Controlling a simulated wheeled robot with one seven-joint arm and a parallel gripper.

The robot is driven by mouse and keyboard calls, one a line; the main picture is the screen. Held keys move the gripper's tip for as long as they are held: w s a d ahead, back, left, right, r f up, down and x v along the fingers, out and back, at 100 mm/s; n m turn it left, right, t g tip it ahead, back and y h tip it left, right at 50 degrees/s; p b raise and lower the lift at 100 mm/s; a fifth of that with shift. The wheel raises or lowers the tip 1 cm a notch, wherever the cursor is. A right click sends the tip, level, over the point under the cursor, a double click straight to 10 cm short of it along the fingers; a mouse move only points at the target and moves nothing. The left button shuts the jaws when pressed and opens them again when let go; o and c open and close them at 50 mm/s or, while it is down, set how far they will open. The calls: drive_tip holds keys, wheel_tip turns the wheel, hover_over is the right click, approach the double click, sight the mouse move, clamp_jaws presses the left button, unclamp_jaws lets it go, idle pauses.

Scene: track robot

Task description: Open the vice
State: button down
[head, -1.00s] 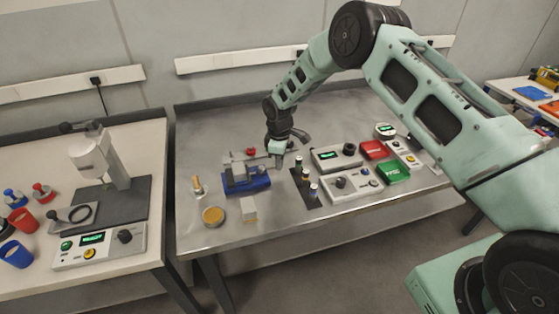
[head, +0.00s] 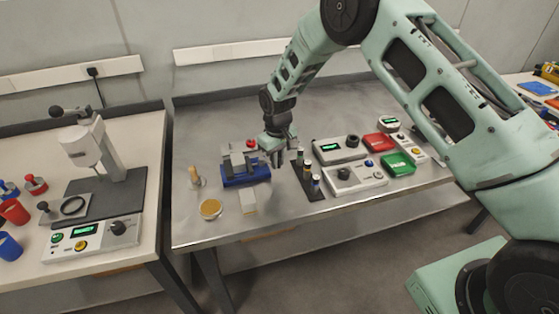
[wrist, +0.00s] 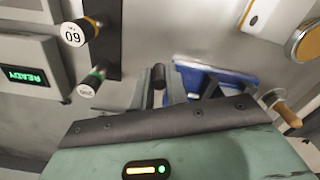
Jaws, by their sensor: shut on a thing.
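The vice (head: 246,176) has a blue base with grey jaws on top and stands on the metal bench. Its blue base also shows in the wrist view (wrist: 222,74). My gripper (head: 277,160) is at the right end of the vice, low over the bench. In the wrist view my gripper (wrist: 157,80) has its two fingers either side of a dark handle end (wrist: 158,72) and is shut on it. The rest of the handle is hidden by the fingers. I cannot tell how wide the vice jaws stand apart.
A yellow-topped round dish (head: 210,209) and a pale block (head: 248,202) lie in front.

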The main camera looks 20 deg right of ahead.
drive_tip(key=a+m, duration=0.1)
drive_tip(key=m, duration=0.1)
drive_tip(key=s+a+m+b, duration=0.1)
drive_tip(key=m, duration=0.1)
drive_tip(key=shift+m+b, duration=0.3)
drive_tip(key=shift+s+a+r+m+b, duration=0.15)
drive_tip(key=shift+a+m, duration=0.15)
drive_tip(key=shift+m, duration=0.35)
drive_tip(key=shift+w+a+f+m+b, duration=0.1)
drive_tip(key=shift+a+m, duration=0.2)
drive_tip(key=shift+m, duration=0.3)
drive_tip(key=shift+s+a+r+m+b, duration=0.15)
drive_tip(key=shift+a+m, duration=0.15)
drive_tip(key=shift+m, duration=0.35)
drive_tip(key=c, duration=1.4)
unclamp_jaws()
drive_tip(key=shift+a+f, duration=0.1)
wheel_tip(320, 180, up, 17)
drive_tip(key=b, duration=0.2)
drive_tip(key=shift+r+b, duration=0.2)
drive_tip(key=shift+b, duration=0.15)
